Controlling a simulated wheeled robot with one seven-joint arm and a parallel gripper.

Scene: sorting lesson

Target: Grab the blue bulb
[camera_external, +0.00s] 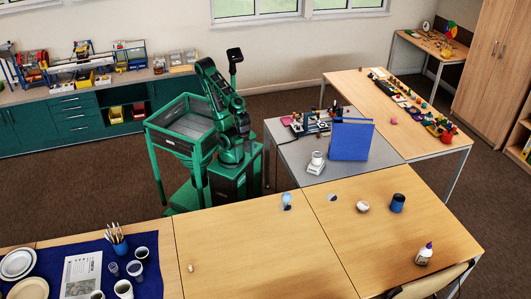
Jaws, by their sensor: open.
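The blue bulb (286,198) is small and pale blue. It stands on the wooden table near its back edge, to the right of my green base. A small dark patch lies under or beside its lower end.
On the same tables are a round white-topped pot (362,206), a dark blue cylinder (398,203) and a white bottle (424,254). A blue panel (351,140) stands on the grey table behind. Cups and plates fill the left front. The table before the bulb is mostly clear.

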